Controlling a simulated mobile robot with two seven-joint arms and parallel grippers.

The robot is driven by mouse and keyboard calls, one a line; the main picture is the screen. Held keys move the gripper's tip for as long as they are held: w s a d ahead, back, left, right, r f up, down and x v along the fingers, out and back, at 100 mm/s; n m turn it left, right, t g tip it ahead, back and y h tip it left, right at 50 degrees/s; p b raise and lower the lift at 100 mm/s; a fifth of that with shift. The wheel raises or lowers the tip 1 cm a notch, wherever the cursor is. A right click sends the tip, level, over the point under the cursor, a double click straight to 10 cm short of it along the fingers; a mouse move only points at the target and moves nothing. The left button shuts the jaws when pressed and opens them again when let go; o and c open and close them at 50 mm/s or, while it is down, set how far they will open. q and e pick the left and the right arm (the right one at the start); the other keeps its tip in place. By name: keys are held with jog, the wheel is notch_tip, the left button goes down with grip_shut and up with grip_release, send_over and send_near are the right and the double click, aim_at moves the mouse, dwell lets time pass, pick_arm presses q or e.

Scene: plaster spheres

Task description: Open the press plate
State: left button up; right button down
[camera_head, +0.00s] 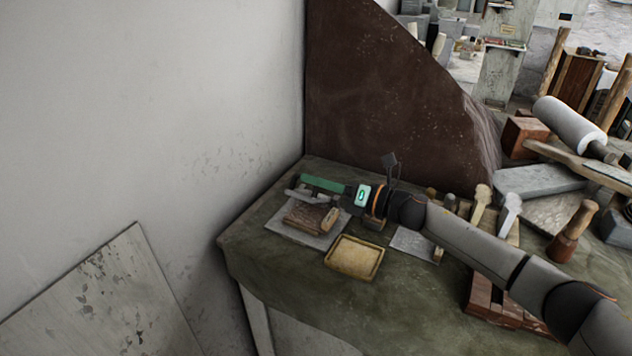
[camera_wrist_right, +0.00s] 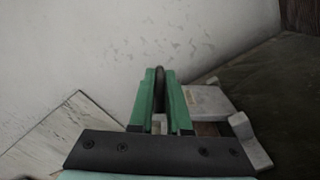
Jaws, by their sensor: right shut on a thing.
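My right gripper (camera_head: 306,180), with green fingers, is above the back of the press. In the right wrist view, the fingers (camera_wrist_right: 160,76) are shut on a narrow dark rod-like part (camera_wrist_right: 160,88) between them. Pale grey press parts (camera_wrist_right: 207,101) show right of the fingers. How far the plate is raised I cannot tell. My left gripper is out of view.
A shallow yellowish tray (camera_head: 354,258) sits in front of the press, with a grey slab (camera_head: 411,243) to its right. Mallets and tools (camera_head: 572,232) crowd the table's right side. A white wall (camera_head: 150,110) and a dark brown panel (camera_head: 385,90) close off the left and back.

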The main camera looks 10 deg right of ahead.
jog(key=shift+r, duration=0.1)
jog(key=c, duration=0.9)
grip_release()
jog(key=shift+d, duration=0.1)
jog(key=shift+b+v, duration=0.9)
jog(key=shift+v, duration=5.3)
